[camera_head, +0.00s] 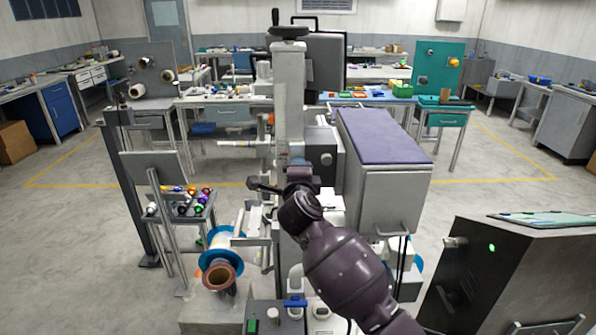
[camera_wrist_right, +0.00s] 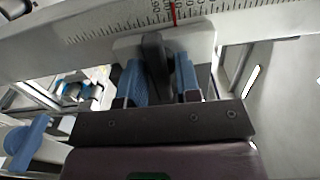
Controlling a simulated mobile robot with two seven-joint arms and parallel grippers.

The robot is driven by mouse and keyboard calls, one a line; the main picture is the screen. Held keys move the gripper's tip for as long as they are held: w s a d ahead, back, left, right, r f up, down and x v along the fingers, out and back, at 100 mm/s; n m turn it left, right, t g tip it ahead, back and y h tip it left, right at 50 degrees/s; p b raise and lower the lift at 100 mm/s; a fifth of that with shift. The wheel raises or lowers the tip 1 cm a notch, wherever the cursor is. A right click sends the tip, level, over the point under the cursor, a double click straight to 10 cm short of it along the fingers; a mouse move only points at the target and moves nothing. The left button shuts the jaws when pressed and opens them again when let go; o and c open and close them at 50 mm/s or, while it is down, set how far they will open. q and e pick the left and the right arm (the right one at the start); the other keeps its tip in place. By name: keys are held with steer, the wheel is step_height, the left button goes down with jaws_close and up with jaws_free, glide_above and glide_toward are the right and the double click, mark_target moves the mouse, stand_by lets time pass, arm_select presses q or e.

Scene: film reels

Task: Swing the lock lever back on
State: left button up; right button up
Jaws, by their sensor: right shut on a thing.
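The lock lever (camera_wrist_right: 157,52) is a dark upright handle in the right wrist view, in front of a pale plate below a curved ruled scale. My right gripper (camera_wrist_right: 161,80) has its blue finger pads on either side of the lever and is shut on it. In the head view my right arm reaches up from the lower right, and the right gripper (camera_head: 299,174) is at the middle of the grey machine column. A dark bar (camera_head: 264,186) sticks out left of the gripper there; I cannot tell whether it is the lever. My left gripper is not in view.
The curved scale (camera_wrist_right: 90,26) with a red mark runs close above the gripper. A blue knob (camera_wrist_right: 27,142) is at lower left in the wrist view. A purple-topped grey box (camera_head: 385,190) stands right of the column, and a blue-rimmed reel (camera_head: 222,243) is low on the left.

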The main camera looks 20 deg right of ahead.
steer(key=shift+m+p, duration=0.3)
steer(key=shift+m, duration=7.7)
steer(key=o, duration=0.6)
steer(key=shift+o, duration=0.3)
steer(key=shift+r, duration=0.1)
